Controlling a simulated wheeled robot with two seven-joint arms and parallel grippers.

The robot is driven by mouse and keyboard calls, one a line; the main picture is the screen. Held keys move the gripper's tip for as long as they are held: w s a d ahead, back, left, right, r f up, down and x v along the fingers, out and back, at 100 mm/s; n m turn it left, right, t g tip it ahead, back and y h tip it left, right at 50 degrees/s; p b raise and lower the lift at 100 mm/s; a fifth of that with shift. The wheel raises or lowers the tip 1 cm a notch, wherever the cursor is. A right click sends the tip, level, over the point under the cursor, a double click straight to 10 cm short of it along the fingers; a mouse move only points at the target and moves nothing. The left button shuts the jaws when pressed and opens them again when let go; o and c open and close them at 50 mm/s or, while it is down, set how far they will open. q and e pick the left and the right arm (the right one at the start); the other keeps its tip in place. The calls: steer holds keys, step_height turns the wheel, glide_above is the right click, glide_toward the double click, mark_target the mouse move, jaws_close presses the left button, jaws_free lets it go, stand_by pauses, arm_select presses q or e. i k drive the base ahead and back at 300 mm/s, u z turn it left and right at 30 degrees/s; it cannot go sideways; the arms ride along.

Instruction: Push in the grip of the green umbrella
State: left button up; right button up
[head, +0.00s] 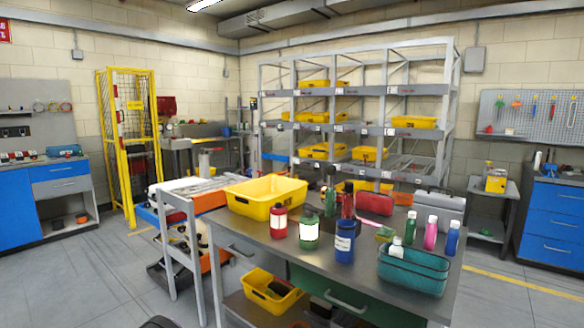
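I cannot make out a green umbrella with certainty in the head view. A slim dark green upright thing (330,197) stands on the metal table (262,246), behind the jars. It is too small to tell whether it is an umbrella or a bottle, and no grip can be made out on it. A dark red upright thing (348,200) stands just right of it. Neither of my grippers is in view.
A yellow bin (266,204) stands at the table's left. Red (279,222), green (309,231) and blue (344,243) containers stand near the front edge. A teal basket (412,273) is at the right front, with bottles around it. A grey toolbox (437,208) is behind.

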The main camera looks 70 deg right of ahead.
mark_target(331, 170)
steer(key=z, duration=0.2)
steer(key=i, duration=0.95)
steer(key=z, duration=1.35)
steer(key=i, duration=0.8)
steer(key=z, duration=0.85)
